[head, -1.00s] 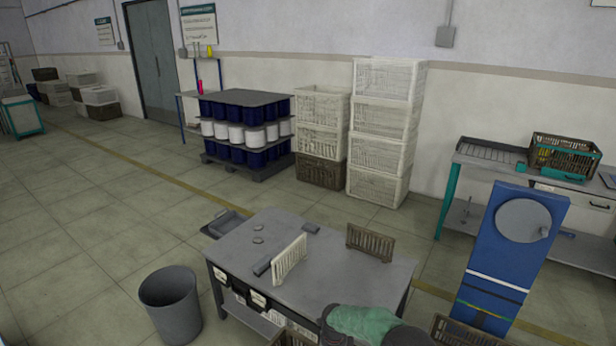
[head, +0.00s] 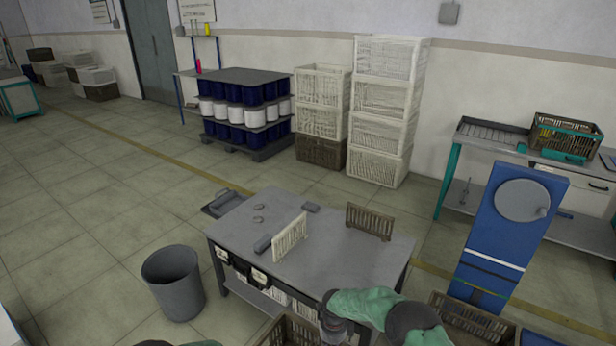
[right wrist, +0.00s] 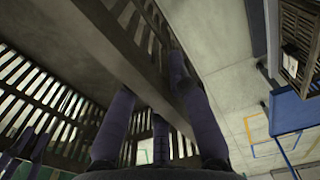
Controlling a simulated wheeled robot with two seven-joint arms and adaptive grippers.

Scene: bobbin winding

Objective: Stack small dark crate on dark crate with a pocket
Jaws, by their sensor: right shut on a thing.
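A dark brown slatted crate (head: 287,334) shows at the bottom edge of the head view, in front of the grey table, cut off by the frame. My right gripper (head: 333,323) is at its right side. In the right wrist view, my right gripper (right wrist: 150,92) has its fingers on both sides of the slatted dark crate's wall (right wrist: 125,55) and is shut on it. A second dark crate (head: 470,318) stands at the lower right in the head view, partly cut off. I cannot make out a pocket on either crate. My left gripper is not in view.
The grey table (head: 335,265) carries a white slatted panel (head: 290,240) and a brown one (head: 370,221). A blue board (head: 507,235) stands beside the second crate. A grey bin (head: 173,285) is left of the table. Pale crates (head: 385,97) are stacked behind.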

